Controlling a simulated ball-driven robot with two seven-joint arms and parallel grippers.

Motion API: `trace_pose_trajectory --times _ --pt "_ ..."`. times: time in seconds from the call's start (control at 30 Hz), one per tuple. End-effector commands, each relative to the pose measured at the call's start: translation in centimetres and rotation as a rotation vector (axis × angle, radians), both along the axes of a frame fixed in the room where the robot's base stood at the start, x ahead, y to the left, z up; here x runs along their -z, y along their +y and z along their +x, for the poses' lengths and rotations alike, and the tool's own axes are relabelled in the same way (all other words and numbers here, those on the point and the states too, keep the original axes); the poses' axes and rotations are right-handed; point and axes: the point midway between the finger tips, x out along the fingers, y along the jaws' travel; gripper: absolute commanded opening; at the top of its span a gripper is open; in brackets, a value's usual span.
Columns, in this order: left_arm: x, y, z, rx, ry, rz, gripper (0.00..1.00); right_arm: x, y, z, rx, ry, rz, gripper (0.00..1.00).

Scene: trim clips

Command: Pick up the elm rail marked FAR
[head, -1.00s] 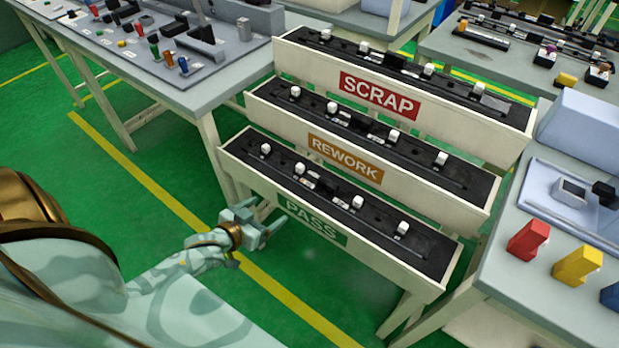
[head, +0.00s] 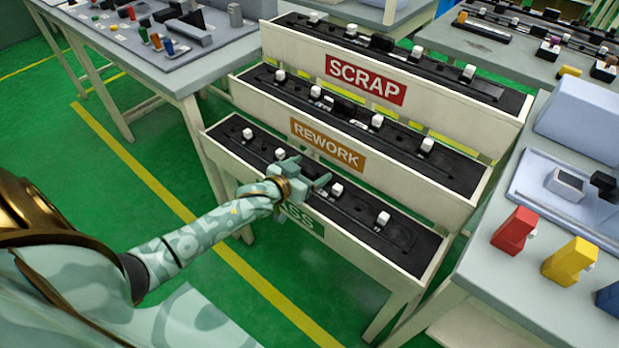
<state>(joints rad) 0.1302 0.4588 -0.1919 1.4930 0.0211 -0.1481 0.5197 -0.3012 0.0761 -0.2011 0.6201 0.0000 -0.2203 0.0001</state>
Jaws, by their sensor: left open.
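No marking reading FAR can be made out, and I cannot tell which piece is the elm rail. Long black strips with white blocks lie in three stepped trays: SCRAP (head: 455,121) at the back, REWORK (head: 405,187) in the middle and PASS (head: 352,256) in front. My left gripper (head: 308,173) is open, with its fingers over the PASS tray and its wrist covering part of the PASS sign. Nothing shows between the fingers. White blocks in the PASS tray stand near it, one (head: 337,189) just to the right of its fingertips. My right gripper is out of view.
A grey bench (head: 217,72) with small coloured parts stands at the left. A right-hand bench (head: 478,262) holds a red block (head: 514,231), a yellow block (head: 570,262) and a pale blue tray. Another table with parts is at the back right. Green floor is open in front.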

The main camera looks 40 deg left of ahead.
Motion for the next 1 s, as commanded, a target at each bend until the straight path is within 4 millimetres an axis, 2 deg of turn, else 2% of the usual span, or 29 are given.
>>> trace_pose_trajectory --times 0.03,0.1,0.33,0.37,0.53,0.57,0.83,1.0 --pt "0.6 0.0 0.7 0.0 0.003 0.001 0.8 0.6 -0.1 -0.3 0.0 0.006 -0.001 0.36" --pt "0.6 -0.1 1.2 0.001 0.002 0.002 0.8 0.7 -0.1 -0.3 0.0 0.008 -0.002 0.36" --pt "0.5 -0.1 1.3 0.0 0.003 0.001 0.8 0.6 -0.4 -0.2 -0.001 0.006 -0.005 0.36" --pt "0.5 -0.1 1.3 0.0 0.003 0.001 0.74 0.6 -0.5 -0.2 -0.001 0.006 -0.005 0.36" --pt "0.5 -0.1 1.3 0.0 0.003 0.001 0.27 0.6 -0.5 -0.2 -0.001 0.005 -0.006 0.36" --pt "0.5 -0.1 1.3 0.0 0.003 0.001 0.22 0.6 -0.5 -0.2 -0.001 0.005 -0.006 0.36" --pt "0.1 -0.1 1.3 0.0 0.001 0.001 0.23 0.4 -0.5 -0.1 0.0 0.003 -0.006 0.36" --pt "-3.1 -0.1 1.4 0.001 -0.006 0.001 0.23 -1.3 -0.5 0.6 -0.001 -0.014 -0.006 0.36"
